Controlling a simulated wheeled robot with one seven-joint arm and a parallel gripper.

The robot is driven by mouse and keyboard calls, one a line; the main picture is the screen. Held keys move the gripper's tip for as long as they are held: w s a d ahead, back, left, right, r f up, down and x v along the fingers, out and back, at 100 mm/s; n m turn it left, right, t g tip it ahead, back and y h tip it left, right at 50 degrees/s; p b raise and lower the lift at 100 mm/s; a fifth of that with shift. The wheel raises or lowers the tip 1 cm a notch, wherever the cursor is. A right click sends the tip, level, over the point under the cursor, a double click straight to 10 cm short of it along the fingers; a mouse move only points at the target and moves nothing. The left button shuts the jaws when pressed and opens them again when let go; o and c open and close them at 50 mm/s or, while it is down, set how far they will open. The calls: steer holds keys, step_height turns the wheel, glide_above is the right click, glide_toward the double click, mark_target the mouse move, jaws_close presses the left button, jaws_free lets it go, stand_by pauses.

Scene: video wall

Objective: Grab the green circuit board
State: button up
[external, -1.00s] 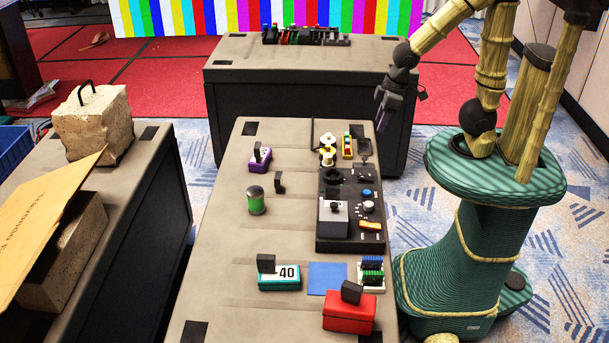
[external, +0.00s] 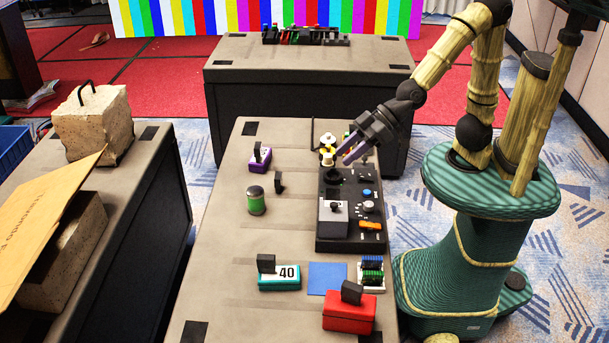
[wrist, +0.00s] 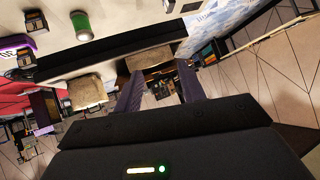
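The green circuit board (external: 372,277) stands in a white rack (external: 371,289) at the near right edge of the middle table, with a blue board (external: 372,262) just behind it. My gripper (external: 346,157) is over the far right part of this table, above the black control panel, well away from the rack. In the wrist view its two fingers (wrist: 160,85) are spread apart with nothing held between them. I cannot make out the green board in the wrist view.
A red box (external: 349,311) with a black handle stands close in front of the rack. A blue square (external: 327,279) and a teal box (external: 279,283) lie to its left. The black panel (external: 325,240) is behind.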

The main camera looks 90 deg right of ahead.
steer(key=a+t+y+b, duration=0.1)
steer(key=a+t+b, duration=0.1)
steer(key=a, duration=0.6)
steer(key=r+t+b, duration=0.1)
steer(key=t+b, duration=0.2)
glide_above(372, 279)
steer(key=w+d, duration=0.2)
steer(key=w, duration=0.1)
steer(key=s+a+f+m+t+h+b, duration=0.1)
steer(key=s+f+t+h+b, duration=0.15)
steer(key=s, duration=0.75)
steer(key=s+a+f+m+t+h+b, duration=0.1)
steer(key=s+h+b, duration=0.2)
steer(key=s, duration=0.6)
step_height(372, 279, down, 24)
steer(key=shift+m+p, duration=0.3)
steer(key=shift+p, duration=0.15)
steer(key=shift+w+d, duration=0.1)
steer(key=shift+w, duration=0.1)
steer(key=w+b, duration=0.1)
steer(key=w, duration=1.1)
steer(key=shift+w+r, duration=0.1)
